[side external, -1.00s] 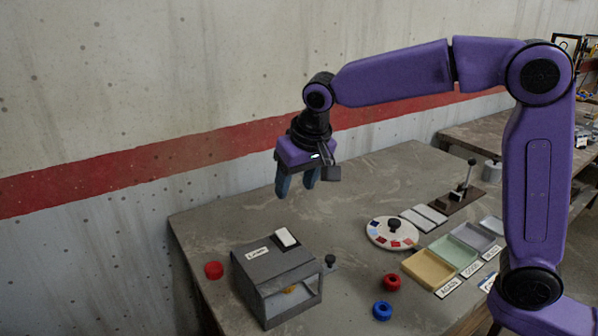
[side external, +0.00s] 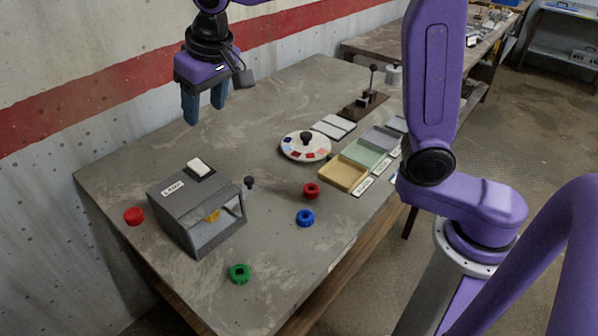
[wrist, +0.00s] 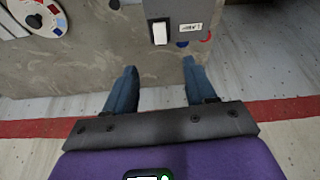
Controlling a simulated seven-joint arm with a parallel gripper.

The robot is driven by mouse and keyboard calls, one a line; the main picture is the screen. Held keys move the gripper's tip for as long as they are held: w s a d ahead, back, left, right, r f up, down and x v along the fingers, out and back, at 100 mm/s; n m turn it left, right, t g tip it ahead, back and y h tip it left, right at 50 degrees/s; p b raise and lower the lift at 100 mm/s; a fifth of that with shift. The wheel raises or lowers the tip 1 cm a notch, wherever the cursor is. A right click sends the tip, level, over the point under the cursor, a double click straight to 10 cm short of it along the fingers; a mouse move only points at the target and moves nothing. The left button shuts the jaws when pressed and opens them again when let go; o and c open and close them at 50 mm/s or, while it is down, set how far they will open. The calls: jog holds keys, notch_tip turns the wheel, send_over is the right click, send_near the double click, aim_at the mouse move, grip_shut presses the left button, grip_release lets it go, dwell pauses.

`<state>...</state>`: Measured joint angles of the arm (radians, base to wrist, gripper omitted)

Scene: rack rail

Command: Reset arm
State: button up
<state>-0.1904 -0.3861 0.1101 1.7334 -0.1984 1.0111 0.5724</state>
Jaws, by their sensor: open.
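My gripper (side external: 204,112) hangs in the air with its blue fingers pointing down, over the far left part of the table. In the wrist view the two fingers (wrist: 159,68) stand apart with nothing between them. A dark grey box (side external: 172,210) with a label, a white switch on top and a clear front stands on the table nearer the camera. Something orange shows inside the box. The box's top also shows at the upper edge of the wrist view (wrist: 178,30). Much of my arm's upper part is outside the side view.
A black-knobbed peg (side external: 249,184) stands beside the box. The back wall is close behind my gripper.

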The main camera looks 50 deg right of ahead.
jog(key=s+d+f+n+g, duration=0.1)
jog(key=s+d+f+n, duration=0.2)
jog(key=s, duration=0.7)
jog(key=s+d+f+n+g, duration=0.1)
jog(key=s+d+f+n, duration=0.2)
jog(key=s+d, duration=0.4)
jog(key=s+d+f+n+g, duration=0.1)
jog(key=s+d+f+n, duration=0.3)
jog(key=s, duration=0.9)
jog(key=shift+s+d+n+g, duration=0.3)
jog(key=shift+d+n, duration=0.35)
jog(key=shift+n, duration=0.15)
